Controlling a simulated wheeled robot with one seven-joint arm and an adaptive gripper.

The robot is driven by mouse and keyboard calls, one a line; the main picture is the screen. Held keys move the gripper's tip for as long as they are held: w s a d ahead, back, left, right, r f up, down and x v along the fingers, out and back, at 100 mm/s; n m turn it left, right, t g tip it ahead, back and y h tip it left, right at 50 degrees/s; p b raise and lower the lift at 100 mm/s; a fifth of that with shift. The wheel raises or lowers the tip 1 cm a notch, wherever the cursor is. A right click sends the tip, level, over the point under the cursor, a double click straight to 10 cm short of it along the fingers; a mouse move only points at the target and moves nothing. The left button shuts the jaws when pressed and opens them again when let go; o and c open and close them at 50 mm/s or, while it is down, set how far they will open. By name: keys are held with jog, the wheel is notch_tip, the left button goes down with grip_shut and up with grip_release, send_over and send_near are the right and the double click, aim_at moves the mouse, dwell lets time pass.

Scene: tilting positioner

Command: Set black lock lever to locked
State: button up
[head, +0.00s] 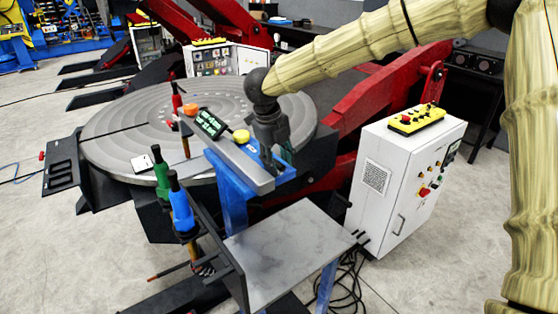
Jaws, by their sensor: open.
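A slanted grey panel (236,163) sits on a blue stand (232,205) in front of the round table. It carries an orange knob (191,109), a dark display with green text (211,123), a yellow knob (241,136) and a small blue patch near its right end. My gripper (277,162) points down over the right end of this panel, with its dark fingers open. It hides part of that end. I cannot make out the black lock lever apart from the dark fingers, nor tell its position or whether the fingers touch it.
The big grey round table (120,120) lies behind the panel. Torches with green (160,172) and blue (181,208) handles stand at front left. A bare metal shelf (292,255) is in front. A white control cabinet (400,180) stands at right, beside red positioner arms (365,105).

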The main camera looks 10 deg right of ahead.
notch_tip(320, 180, up, 12)
jog(key=a, duration=0.2)
jog(key=shift+s+f, duration=0.2)
jog(key=shift+s, duration=0.2)
jog(key=shift+a, duration=0.1)
